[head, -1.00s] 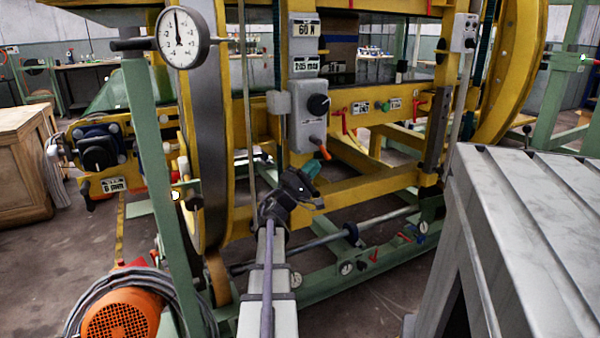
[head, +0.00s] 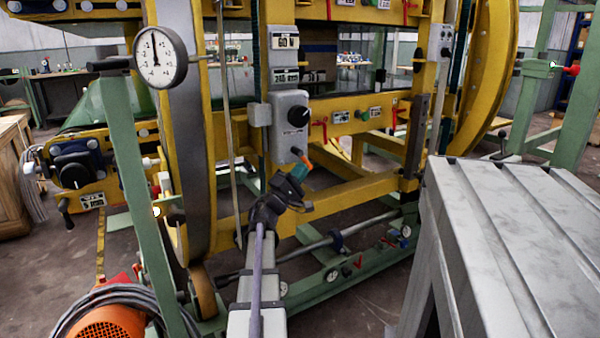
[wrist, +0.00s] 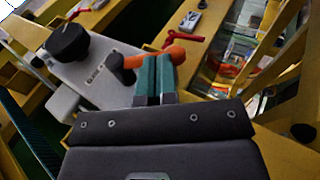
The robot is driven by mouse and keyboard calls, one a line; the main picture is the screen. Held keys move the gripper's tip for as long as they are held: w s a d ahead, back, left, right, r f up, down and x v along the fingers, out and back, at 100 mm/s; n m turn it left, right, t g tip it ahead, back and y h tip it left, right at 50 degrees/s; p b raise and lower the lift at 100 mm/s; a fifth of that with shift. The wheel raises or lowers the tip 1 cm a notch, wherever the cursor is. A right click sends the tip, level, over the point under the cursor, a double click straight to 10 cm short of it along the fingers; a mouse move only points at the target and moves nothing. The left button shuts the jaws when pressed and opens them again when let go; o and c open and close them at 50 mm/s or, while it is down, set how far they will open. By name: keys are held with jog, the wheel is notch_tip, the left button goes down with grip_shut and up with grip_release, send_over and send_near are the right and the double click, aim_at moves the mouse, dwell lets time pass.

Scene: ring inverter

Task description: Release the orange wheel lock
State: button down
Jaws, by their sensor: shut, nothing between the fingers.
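The orange lever (head: 305,161) sits low on the grey control box (head: 290,110), below its black knob, on the yellow frame. My gripper (head: 299,172) has teal fingers and is right at the lever in the head view. In the wrist view my gripper (wrist: 155,68) has its fingers together with nothing between them. The fingertips overlap the lever's lower edge; I cannot tell whether they touch it.
The black knob (wrist: 70,42) is left of the lever in the wrist view. Red levers (head: 319,128) stand on the yellow beam to the right. A dial gauge (head: 160,57) is at upper left. A grey ribbed metal table (head: 520,210) fills the right.

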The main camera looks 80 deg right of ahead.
aim_at(310, 165)
jog(key=shift+s+d, duration=0.2)
jog(key=shift+d, duration=0.05)
jog(key=shift+s+p+x, duration=0.25)
jog(key=shift+p+x, duration=0.3)
jog(key=shift+x, duration=0.8)
jog(key=shift+f, duration=0.1)
jog(key=w+a+f+b, duration=0.1)
jog(key=a+f+b, duration=0.4)
jog(key=f+b, duration=0.8)
jog(key=shift+w+a, duration=0.1)
jog(key=shift+a, duration=0.05)
